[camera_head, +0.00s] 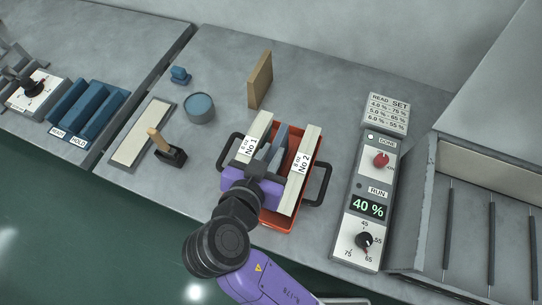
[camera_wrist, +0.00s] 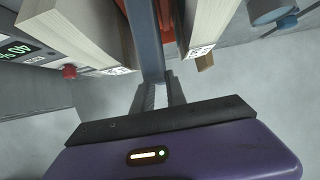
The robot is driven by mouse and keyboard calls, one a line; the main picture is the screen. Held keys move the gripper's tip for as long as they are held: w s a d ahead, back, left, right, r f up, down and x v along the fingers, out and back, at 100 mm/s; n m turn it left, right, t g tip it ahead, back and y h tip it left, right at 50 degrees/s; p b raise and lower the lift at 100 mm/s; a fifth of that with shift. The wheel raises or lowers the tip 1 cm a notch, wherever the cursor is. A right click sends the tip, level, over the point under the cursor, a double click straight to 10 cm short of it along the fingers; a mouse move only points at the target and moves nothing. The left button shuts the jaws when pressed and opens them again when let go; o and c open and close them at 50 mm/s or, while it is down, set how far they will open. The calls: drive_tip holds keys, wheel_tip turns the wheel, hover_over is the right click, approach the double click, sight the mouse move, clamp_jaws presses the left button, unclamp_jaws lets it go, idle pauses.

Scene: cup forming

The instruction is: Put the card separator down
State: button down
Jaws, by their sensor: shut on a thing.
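The card separator is a thin blue-grey plate (camera_head: 279,140) standing upright between two pale card stacks in the orange tray (camera_head: 270,220). My gripper (camera_head: 266,163) reaches over the tray from the front, with its fingers shut on the separator. In the wrist view the fingers (camera_wrist: 160,93) pinch the end of the separator (camera_wrist: 146,38), with a stack on each side. The stack labelled No 1 (camera_head: 262,122) is on the left and No 2 (camera_head: 299,180) on the right. The separator's lower edge is hidden, so I cannot tell whether it touches the tray floor.
A control panel (camera_head: 371,205) reading 40 % stands right of the tray, beside a grey rack with dark rods (camera_head: 448,230). Left are a blue round tin (camera_head: 200,108), a wood-handled tool (camera_head: 168,150), a pale strip (camera_head: 142,133) and a blue READY/HOLD holder (camera_head: 92,112). A wooden block (camera_head: 260,79) stands behind.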

drive_tip(key=shift+f, duration=1.25)
drive_tip(key=shift+f, duration=0.2)
drive_tip(key=c, duration=1.3)
unclamp_jaws()
drive_tip(key=shift+c, duration=0.2)
drive_tip(key=b+v, duration=0.1)
drive_tip(key=v, duration=1.1)
drive_tip(key=shift+r, duration=0.15)
